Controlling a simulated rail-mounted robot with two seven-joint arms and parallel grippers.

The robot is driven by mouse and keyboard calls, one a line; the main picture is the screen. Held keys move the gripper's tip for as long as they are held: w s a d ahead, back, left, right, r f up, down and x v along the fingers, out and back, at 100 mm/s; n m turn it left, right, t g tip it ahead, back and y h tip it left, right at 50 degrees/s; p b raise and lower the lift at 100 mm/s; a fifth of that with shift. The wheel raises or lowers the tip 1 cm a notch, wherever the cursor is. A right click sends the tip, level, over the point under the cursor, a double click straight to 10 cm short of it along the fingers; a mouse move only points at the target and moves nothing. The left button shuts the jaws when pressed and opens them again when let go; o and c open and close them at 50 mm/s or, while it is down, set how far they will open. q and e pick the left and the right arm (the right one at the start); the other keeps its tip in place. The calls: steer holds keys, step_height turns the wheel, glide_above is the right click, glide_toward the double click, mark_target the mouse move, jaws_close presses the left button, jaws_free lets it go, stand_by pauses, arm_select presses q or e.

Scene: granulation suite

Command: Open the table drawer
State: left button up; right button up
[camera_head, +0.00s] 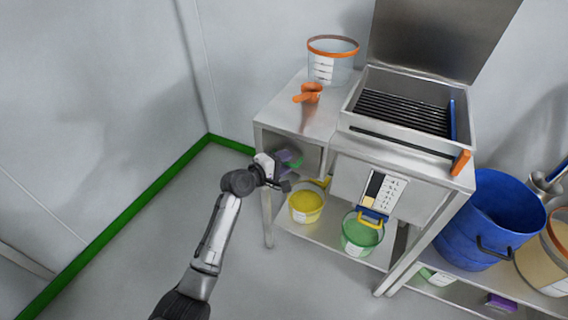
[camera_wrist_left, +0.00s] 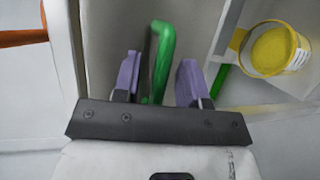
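The metal table (camera_head: 318,118) stands in the middle of the head view, and its drawer front (camera_head: 310,158) is under the left part of the top. The drawer appears closed. A green handle (camera_wrist_left: 161,60) shows in the wrist view, and a bit of it shows in the head view (camera_head: 296,164). My left gripper (camera_head: 286,160) is at the drawer front, partly covering it. In the wrist view its purple fingers (camera_wrist_left: 159,80) are apart with the handle between them, nearer the left finger. I see a gap to the right finger. My right gripper is not in view.
On the table are an orange scoop (camera_head: 309,94), a clear orange-rimmed tub (camera_head: 332,62) and a metal sieve box (camera_head: 408,108). A yellow tub (camera_head: 306,204) and a green tub (camera_head: 360,236) stand on the lower shelf. A blue barrel (camera_head: 488,225) is at right. Floor at left is clear.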

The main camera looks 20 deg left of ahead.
arm_select(q)
jaws_close()
stand_by(0.3)
